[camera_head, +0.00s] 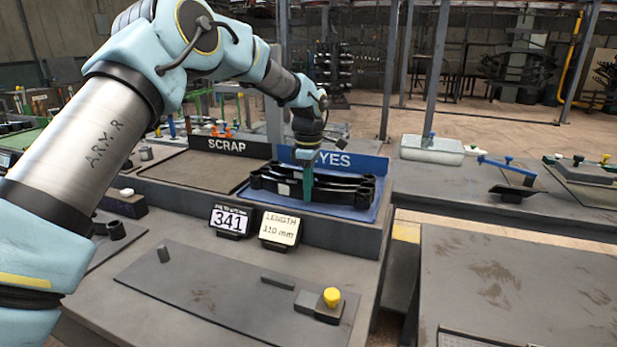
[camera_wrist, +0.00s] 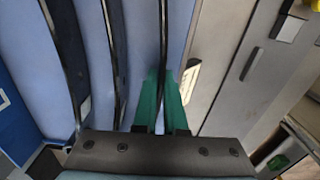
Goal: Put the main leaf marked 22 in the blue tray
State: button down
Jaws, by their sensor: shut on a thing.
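The blue tray (camera_head: 345,214) lies in front of the blue YES sign, and its light blue floor also shows in the wrist view (camera_wrist: 140,50). Several dark curved leaves lie side by side in it. My gripper (camera_head: 307,192) points down over the front part of the tray, its green fingers (camera_wrist: 161,105) shut on a thin dark leaf (camera_wrist: 164,40). The held leaf is among or just in front of the others; I cannot tell whether it touches the tray floor. Another leaf (camera_wrist: 112,50) stands apart to its left in the wrist view. No 22 mark is readable.
The SCRAP area (camera_head: 205,170) is an empty dark tray at left. A display reading 341 (camera_head: 231,219) and a LENGTH 110 mm card (camera_head: 279,229) stand in front. A flat plate with a yellow knob (camera_head: 332,297) lies on the near bench.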

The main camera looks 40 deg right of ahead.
jog(key=shift+f, duration=0.15)
jog(key=shift+f, duration=0.15)
jog(key=c, duration=1)
grip_release()
jog(key=shift+f, duration=0.1)
notch_tip(320, 180, up, 12)
jog(key=b, duration=0.2)
jog(key=shift+b, duration=0.3)
jog(key=shift+a, duration=0.1)
